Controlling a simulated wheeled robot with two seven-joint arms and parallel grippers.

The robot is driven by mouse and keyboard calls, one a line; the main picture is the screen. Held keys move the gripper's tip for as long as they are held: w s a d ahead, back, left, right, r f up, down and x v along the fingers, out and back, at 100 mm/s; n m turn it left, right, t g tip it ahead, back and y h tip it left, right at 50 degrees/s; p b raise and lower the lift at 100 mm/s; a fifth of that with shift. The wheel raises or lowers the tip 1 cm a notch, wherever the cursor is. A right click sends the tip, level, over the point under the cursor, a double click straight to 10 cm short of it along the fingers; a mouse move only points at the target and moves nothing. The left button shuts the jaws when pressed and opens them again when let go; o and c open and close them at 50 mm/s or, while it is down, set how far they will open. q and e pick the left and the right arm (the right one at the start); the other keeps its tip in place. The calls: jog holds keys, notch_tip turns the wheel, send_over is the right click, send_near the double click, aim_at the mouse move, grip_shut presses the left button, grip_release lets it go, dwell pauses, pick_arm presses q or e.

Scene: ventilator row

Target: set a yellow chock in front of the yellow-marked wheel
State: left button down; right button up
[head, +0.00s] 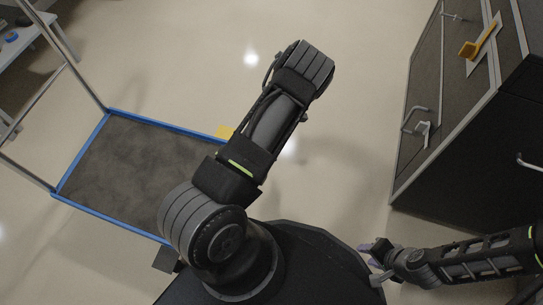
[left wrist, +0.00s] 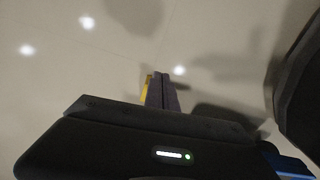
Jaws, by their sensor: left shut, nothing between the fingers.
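In the left wrist view my left gripper (left wrist: 162,76) is shut and empty, its purple-grey fingers together over the floor. A narrow yellow piece (left wrist: 147,86) shows along their left side; I cannot tell whether it touches them or what it is. In the head view my left arm hides that gripper. A small yellow patch (head: 224,131) shows between that arm and the cart's far right corner; most of it may be hidden. My right gripper (head: 369,256) is low at the right, its purple fingers apart, with nothing seen between them. No yellow-marked wheel is clearly visible.
A blue-edged cart (head: 152,123) with a dark deck and metal posts stands at the left. A dark cabinet (head: 450,150) with handles stands at the right, with an orange-yellow object (head: 469,49) on its light plate. The pale floor (head: 350,130) between them is clear.

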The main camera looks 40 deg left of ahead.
pick_arm(q)
jog(key=shift+f, duration=0.1)
notch_tip(320, 180, down, 11)
jog(key=b, duration=0.5)
jog(key=shift+s, duration=0.1)
jog(key=shift+s+a+r+b, duration=0.15)
jog(key=shift+s+a+r, duration=0.1)
jog(key=shift+a, duration=0.4)
jog(key=shift+s+a+r+b, duration=0.15)
jog(key=shift+s+a+r, duration=0.1)
jog(key=shift+a, duration=0.35)
jog(key=shift+s+a+r, duration=0.1)
jog(key=shift+s+a, duration=0.2)
jog(key=shift+a, duration=0.3)
jog(key=shift+s+a+b, duration=0.25)
jog(key=shift+s+a, duration=0.05)
jog(key=shift+a, duration=0.35)
jog(key=shift+s+a+b, duration=0.2)
jog(key=shift+s+a, duration=0.1)
jog(key=shift+a, duration=0.35)
